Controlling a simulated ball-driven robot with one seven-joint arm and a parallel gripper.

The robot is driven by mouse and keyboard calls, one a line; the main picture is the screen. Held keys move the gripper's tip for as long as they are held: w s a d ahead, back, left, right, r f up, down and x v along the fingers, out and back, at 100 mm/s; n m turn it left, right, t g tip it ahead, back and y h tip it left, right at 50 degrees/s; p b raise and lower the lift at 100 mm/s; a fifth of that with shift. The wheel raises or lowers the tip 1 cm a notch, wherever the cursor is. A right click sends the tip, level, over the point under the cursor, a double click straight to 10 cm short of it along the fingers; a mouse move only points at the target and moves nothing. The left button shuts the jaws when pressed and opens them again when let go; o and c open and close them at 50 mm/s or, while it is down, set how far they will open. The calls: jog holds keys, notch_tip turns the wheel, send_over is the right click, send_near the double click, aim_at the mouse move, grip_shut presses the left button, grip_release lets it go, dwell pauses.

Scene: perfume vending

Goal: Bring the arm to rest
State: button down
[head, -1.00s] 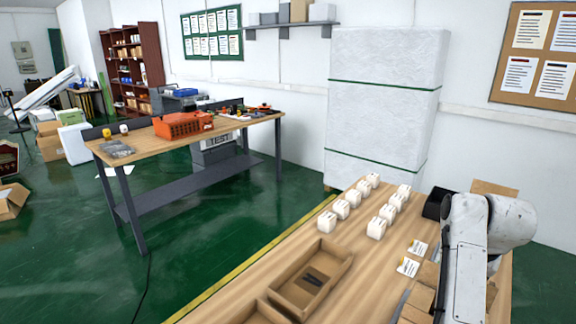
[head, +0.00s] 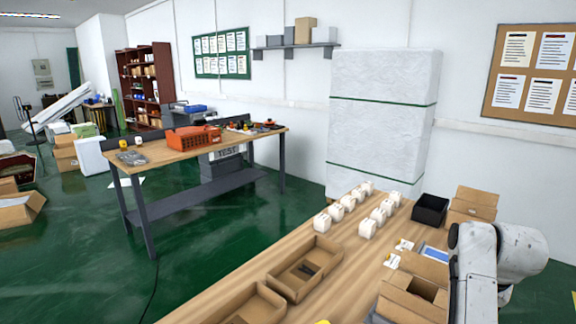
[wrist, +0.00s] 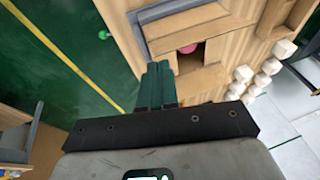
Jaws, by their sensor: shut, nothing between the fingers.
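My arm (head: 480,270) shows at the right edge of the head view, over the right end of the wooden table (head: 222,296). My gripper (wrist: 157,72) shows in the wrist view, with its two dark green fingers together and nothing between them. It points over the table edge and an open cardboard box (wrist: 205,78) with a pink item (wrist: 187,48) in its opening. I cannot tell the height of the fingers above the box. The gripper itself is not visible in the head view.
A wrapped white stack (head: 380,120) stands behind. A workbench (head: 165,150) is at left, with clear green floor (head: 200,245) between.

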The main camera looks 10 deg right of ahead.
jog(key=s+a+f+n, duration=0.3)
jog(key=s+a+f, duration=0.25)
jog(key=f, duration=0.35)
jog(key=s+a+f+n+g+b, duration=0.1)
jog(key=s+a+f+n, duration=0.2)
jog(key=s, duration=0.9)
jog(key=s+a+f+n+g+y, duration=0.1)
jog(key=s+a+f+n, duration=0.3)
jog(key=s+a+f, duration=0.5)
jog(key=s+a, duration=0.2)
jog(key=s, duration=0.2)
jog(key=shift+s+g+b, duration=0.25)
jog(key=shift+g+b, duration=0.15)
jog(key=shift+d, duration=0.1)
